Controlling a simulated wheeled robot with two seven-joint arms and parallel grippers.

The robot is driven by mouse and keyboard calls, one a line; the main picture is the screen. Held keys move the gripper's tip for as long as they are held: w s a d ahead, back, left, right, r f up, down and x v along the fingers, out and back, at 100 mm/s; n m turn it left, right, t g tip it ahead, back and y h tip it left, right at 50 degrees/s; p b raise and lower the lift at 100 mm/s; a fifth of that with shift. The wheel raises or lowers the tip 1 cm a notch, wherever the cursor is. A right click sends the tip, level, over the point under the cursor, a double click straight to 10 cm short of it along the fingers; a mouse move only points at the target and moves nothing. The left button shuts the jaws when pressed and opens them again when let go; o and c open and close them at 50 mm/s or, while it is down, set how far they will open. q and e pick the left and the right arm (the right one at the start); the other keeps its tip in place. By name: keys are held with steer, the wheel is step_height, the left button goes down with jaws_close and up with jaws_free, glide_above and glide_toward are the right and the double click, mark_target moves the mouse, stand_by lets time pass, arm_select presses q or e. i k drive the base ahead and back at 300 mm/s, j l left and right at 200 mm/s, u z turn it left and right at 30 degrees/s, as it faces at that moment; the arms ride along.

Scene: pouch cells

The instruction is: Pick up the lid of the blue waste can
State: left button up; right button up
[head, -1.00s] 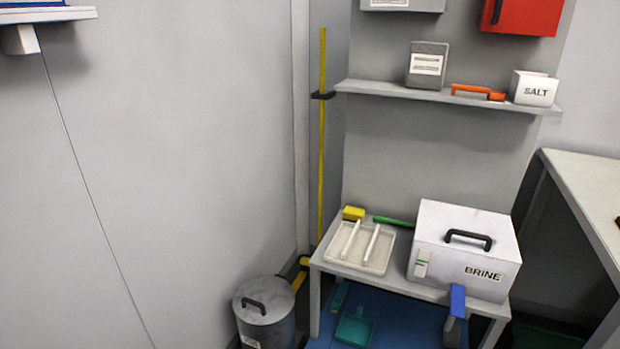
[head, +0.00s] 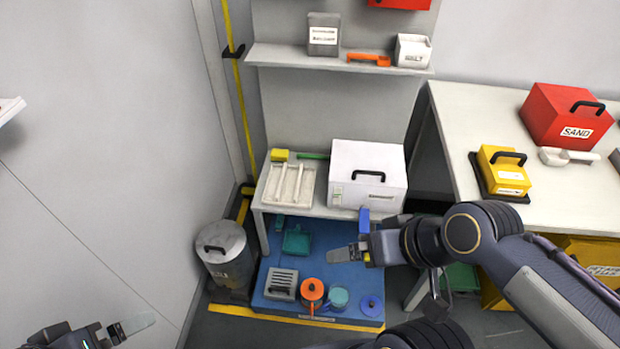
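A small blue round piece with a raised middle, seemingly a lid (head: 371,306), lies at the front right of the blue mat (head: 345,270). Left of it stands a small teal-blue round can (head: 338,298), and beside that an orange-topped can (head: 312,291). I cannot tell for sure which can is the blue waste can. My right gripper (head: 345,256) hangs above the mat, behind the cans, pointing left and holding nothing visible. My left gripper (head: 135,325) is at the lower left, away from the mat. The finger gap of each is unclear.
A grey bin (head: 222,262) with a black-handled lid stands left of the mat. A slotted grey box (head: 281,283) and a teal dustpan (head: 297,241) are on the mat. A low bench (head: 322,209) with a white box (head: 367,175) stands behind. A table (head: 560,206) is at the right.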

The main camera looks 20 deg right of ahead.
mark_target(371, 305)
steer(key=k+z, duration=0.2)
steer(key=z, duration=0.25)
steer(key=k+l+z, duration=0.15)
steer(key=z, duration=0.35)
